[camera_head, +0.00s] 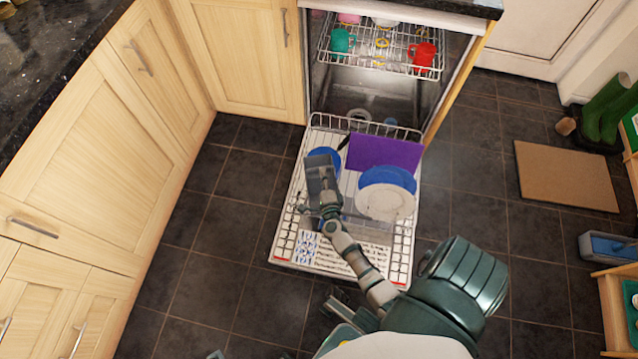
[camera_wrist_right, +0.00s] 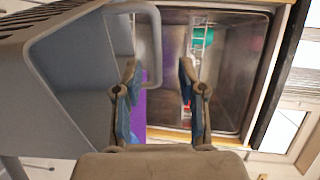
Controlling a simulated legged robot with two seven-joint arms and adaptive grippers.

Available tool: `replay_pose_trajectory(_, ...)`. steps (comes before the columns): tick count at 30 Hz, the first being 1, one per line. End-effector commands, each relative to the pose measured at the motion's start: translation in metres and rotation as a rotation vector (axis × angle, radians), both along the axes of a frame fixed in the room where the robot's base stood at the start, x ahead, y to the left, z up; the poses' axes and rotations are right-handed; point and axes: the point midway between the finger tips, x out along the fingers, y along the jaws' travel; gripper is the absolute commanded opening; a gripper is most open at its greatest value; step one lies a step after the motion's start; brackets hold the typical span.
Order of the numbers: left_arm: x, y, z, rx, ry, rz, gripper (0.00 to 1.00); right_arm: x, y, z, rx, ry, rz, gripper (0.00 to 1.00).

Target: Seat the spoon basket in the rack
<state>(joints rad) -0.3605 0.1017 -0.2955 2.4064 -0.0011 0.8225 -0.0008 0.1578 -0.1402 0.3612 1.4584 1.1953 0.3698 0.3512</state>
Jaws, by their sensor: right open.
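The spoon basket (camera_head: 321,172) is a grey box at the left part of the pulled-out lower rack (camera_head: 290,215) in the head view. I cannot tell whether it rests on the rack floor. In the right wrist view the basket (camera_wrist_right: 70,85) fills the left side, with slots and a loop handle (camera_wrist_right: 153,45). My right gripper (camera_head: 329,207) is at the basket's near end. In the right wrist view its fingers (camera_wrist_right: 158,82) are open, and the lower end of the handle shows between them. Contact is unclear. My left gripper is not clearly in view.
The rack holds a purple board (camera_head: 384,153), blue plates (camera_head: 388,178) and a white plate (camera_head: 385,203) right of the basket. The upper rack (camera_head: 380,62) holds a green cup (camera_head: 340,41) and a red cup (camera_head: 424,55). Cabinets (camera_head: 90,140) stand left; floor between is clear.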

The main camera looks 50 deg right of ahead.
Motion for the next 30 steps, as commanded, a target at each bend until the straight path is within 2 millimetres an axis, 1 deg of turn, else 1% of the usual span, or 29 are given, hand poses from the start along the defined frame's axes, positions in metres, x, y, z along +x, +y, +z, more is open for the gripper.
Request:
replay_pose_trajectory(3,-0.010,0.003,-0.003,-0.029,-0.073,0.003,0.00,0.012,-0.009,-0.009,-0.002,0.003,-0.001,0.41)
replay_pose_trajectory(6,-0.001,0.003,-0.008,-0.025,-0.075,0.004,0.00,0.025,-0.017,-0.017,-0.001,0.005,-0.001,0.41)
replay_pose_trajectory(9,0.002,0.002,-0.008,-0.023,-0.077,0.004,0.00,0.035,-0.025,-0.015,-0.002,0.003,0.001,0.41)
replay_pose_trajectory(12,0.002,0.002,-0.007,-0.022,-0.081,0.004,0.00,0.039,-0.029,-0.014,-0.001,0.001,0.000,0.41)
replay_pose_trajectory(18,0.004,0.002,-0.006,-0.022,-0.080,0.003,0.00,0.040,-0.029,-0.013,-0.001,-0.001,0.000,0.41)
replay_pose_trajectory(20,0.005,0.002,-0.006,-0.022,-0.080,0.003,0.00,0.040,-0.029,-0.013,-0.001,0.000,0.000,0.26)
replay_pose_trajectory(21,0.005,0.002,-0.006,-0.022,-0.080,0.003,0.00,0.040,-0.029,-0.013,-0.001,0.000,0.000,0.16)
replay_pose_trajectory(23,0.005,0.002,-0.006,-0.022,-0.080,0.003,0.00,0.040,-0.029,-0.013,-0.001,0.000,0.000,0.01)
replay_pose_trajectory(30,0.005,0.002,-0.006,-0.022,-0.080,0.003,0.00,0.039,-0.028,-0.013,-0.001,0.001,0.000,0.00)
